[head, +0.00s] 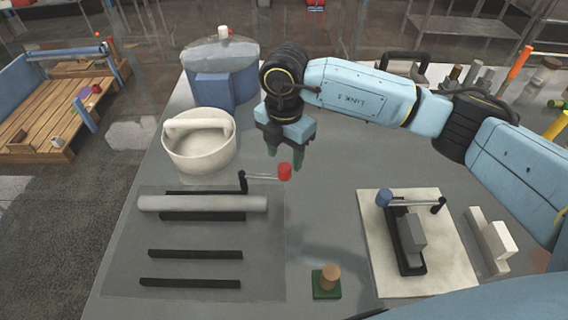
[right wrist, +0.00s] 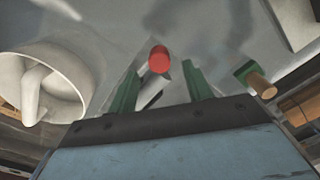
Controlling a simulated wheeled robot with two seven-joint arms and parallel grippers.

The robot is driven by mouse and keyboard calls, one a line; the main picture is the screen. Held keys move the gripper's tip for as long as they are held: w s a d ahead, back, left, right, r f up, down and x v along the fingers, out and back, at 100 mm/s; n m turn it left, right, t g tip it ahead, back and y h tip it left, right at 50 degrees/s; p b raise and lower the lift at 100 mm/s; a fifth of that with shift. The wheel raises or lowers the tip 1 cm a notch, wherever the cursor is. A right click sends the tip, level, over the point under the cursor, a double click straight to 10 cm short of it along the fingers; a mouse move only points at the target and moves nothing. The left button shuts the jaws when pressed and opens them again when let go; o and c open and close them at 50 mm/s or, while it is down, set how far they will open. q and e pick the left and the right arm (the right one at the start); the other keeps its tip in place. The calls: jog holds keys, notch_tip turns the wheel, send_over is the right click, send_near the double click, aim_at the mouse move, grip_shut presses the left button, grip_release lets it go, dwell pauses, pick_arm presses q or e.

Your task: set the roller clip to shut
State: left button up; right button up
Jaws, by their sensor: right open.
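The pale roller (head: 202,203) lies across dark bars on a grey plate in the head view. By its right end stands a black post (head: 243,182), and a thin arm runs right from it to a red knob (head: 285,172); I take this for the roller clip. The arm points away from the roller. My right gripper (head: 285,158) hangs open just above and behind the red knob. In the right wrist view the red knob (right wrist: 158,58) shows in the gap between the open green fingers (right wrist: 163,72), nothing gripped. My left gripper is not in view.
A white round pot (head: 180,160) with a handle stands behind the roller, and a blue-grey drum (head: 235,62) behind that. A green block with a wooden knob (head: 327,282) sits in front. At right, a pale board (head: 375,270) carries a blue-knobbed lever (head: 384,198).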

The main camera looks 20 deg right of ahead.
aim_at(284, 166)
notch_tip(284, 166, down, 5)
jog(key=shift+r, duration=0.1)
dwell(0.3)
grip_shut()
